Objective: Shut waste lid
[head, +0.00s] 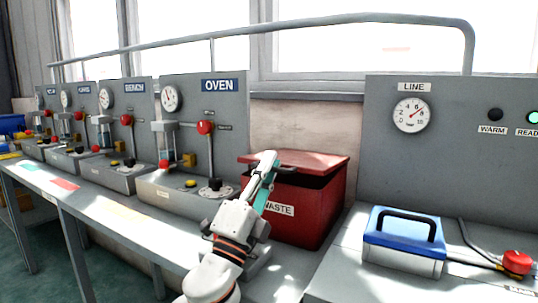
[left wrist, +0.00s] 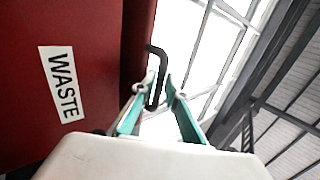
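The red waste bin (head: 285,215) stands on the bench and carries a white WASTE label. Its red lid (head: 310,163) lies over the top, with a dark gap showing under its edge, so it is not fully down. My left gripper (head: 268,172) is at the front of the lid. In the left wrist view the teal fingertips (left wrist: 165,88) close in on both sides of the lid's black bar handle (left wrist: 160,60), and they look shut on it. The bin's red front (left wrist: 75,45) fills the left of that view. My right gripper is in neither view.
The OVEN panel (head: 190,110) with its gauge and red-knobbed lever stands left of the bin. The LINE panel (head: 440,150) stands to the right. A blue-lidded box (head: 405,240) and a red button (head: 516,262) are on the right bench.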

